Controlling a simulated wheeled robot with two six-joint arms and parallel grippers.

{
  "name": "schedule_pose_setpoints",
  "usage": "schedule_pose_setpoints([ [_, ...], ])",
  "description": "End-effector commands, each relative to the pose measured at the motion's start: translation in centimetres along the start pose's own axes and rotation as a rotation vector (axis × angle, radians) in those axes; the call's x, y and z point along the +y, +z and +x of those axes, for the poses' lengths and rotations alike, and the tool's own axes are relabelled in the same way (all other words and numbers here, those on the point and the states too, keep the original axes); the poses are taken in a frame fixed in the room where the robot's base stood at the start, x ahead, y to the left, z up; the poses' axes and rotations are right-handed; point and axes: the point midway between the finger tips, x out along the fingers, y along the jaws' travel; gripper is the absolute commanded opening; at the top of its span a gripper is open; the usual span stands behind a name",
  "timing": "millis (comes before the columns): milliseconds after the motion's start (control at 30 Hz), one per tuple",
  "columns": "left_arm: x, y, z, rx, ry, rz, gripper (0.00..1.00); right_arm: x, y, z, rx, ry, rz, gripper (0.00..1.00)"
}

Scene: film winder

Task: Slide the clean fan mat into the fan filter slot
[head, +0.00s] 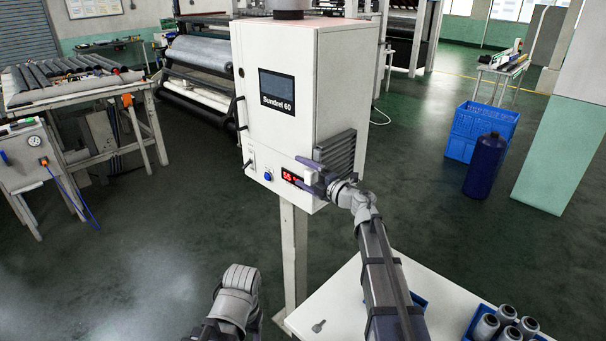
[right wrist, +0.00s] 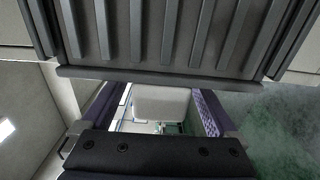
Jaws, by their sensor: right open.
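The dark grey louvred fan cover (head: 337,153) is on the cabinet's right side, just above the gripper. In the right wrist view, the cover (right wrist: 165,35) fills the top and my purple fingers (right wrist: 155,105) stand apart below it. A pale, rounded block (right wrist: 165,103) shows between the fingers; it may be the clean fan mat, but I cannot tell, nor whether it touches them. The slot itself is hidden. My left gripper is not in view.
A white table (head: 350,283) below holds grey spools (head: 507,318) in a blue bin and a small metal piece (head: 319,325). A post (head: 293,250) supports the cabinet. A blue crate (head: 478,132) and dark blue cylinder (head: 485,165) stand at right. Open floor surrounds the post's left.

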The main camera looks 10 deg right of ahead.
Motion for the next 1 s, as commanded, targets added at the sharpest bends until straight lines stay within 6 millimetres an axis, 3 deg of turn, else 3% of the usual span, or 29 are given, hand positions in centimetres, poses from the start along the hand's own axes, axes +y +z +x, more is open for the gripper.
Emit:
schedule_pose_setpoints([
  [167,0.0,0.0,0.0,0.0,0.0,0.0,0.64,0.0,-0.1,-0.5,0.0,0.0,0.0,0.94],
  [600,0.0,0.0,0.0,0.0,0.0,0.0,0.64,0.0,-0.1,-6.8,-0.002,0.0,0.0,0.94],
  [1000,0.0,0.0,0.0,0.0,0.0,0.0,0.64,0.0,0.0,-7.8,0.0,0.0,0.0,0.94],
])
